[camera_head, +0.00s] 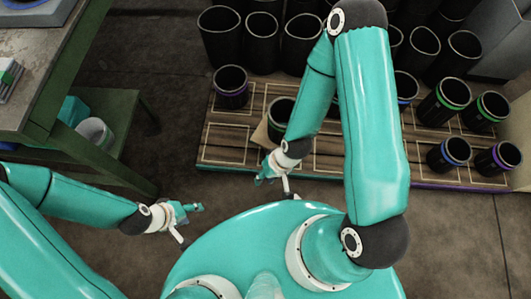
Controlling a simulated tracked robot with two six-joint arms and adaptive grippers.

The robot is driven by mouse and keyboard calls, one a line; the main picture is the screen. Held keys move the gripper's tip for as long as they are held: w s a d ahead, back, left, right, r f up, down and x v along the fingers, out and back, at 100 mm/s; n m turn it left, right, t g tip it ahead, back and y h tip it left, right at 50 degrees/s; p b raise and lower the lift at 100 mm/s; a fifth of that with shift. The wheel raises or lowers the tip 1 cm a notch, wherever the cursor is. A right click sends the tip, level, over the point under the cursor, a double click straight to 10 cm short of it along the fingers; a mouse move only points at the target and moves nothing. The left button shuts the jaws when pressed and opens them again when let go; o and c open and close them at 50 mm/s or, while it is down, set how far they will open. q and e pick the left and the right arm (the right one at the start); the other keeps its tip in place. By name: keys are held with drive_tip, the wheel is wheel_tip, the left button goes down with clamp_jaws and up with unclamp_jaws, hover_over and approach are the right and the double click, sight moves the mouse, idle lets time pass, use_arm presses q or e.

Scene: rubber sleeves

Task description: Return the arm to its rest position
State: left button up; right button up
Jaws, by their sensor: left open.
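My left gripper (187,213) is open and empty, low at the left over the dark floor, between the green bench and my teal base. My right gripper (272,174) hangs at the front edge of the wooden board (225,137). Its fingers are small and partly hidden, so I cannot tell whether it is open. A black sleeve with a green band (281,105) stands on the board just behind the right wrist, partly covered by the arm. A tan piece (261,136) shows beside that sleeve.
A purple-banded sleeve (231,87) stands on the board's left part; several banded sleeves (448,153) stand at its right. Taller black cylinders (219,38) crowd behind. A green bench (100,158) with a white bucket (95,132) stands at left. Floor between bench and board is clear.

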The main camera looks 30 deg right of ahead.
use_arm(q)
drive_tip(key=shift+r, duration=0.1)
wheel_tip(320, 180, up, 22)
drive_tip(key=p, duration=2.2)
drive_tip(key=shift+w, duration=0.1)
drive_tip(key=shift+c, duration=1.1)
drive_tip(key=shift+w+d+f, duration=0.1)
drive_tip(key=shift+d+f, duration=0.05)
drive_tip(key=shift+f, duration=0.05)
